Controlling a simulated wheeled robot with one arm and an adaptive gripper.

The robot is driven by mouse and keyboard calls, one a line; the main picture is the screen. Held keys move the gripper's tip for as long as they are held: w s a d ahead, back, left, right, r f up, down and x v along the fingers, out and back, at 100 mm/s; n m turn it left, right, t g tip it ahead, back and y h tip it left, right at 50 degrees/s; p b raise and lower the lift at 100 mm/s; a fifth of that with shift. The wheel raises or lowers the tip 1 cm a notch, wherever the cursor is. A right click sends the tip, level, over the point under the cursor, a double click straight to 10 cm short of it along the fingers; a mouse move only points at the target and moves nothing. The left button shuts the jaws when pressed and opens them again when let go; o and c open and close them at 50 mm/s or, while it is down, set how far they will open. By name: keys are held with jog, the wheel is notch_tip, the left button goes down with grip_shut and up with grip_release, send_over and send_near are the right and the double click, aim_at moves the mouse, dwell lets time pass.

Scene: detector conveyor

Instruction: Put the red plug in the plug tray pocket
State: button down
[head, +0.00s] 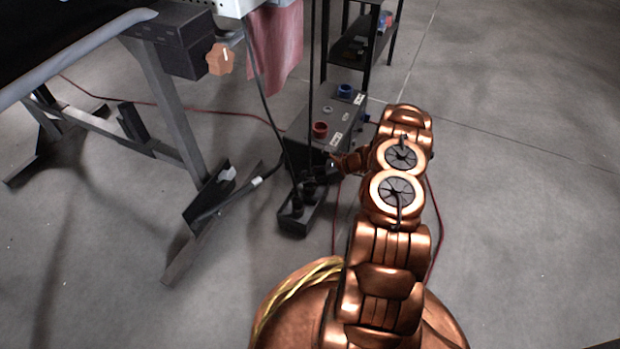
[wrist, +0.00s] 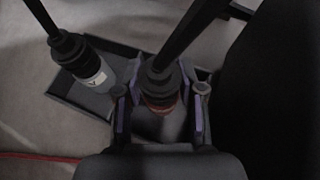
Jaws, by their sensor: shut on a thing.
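In the wrist view my gripper (wrist: 161,92) is shut on a dark plug with a dull reddish band (wrist: 160,103), the red plug. Its black cable runs up out of the picture. The dark plug tray (wrist: 75,92) lies behind and below it. Whether the held plug sits in a pocket or just above it cannot be told.
A grey box with a red socket (head: 319,130) and a blue socket (head: 345,90) stands just behind the tray. The conveyor leg (head: 170,105) is at the left. A red cable (head: 185,108) crosses the floor. A dark shelf (head: 352,60) stands behind. Floor at right is clear.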

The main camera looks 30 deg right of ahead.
jog(key=c, duration=0.7)
grip_release()
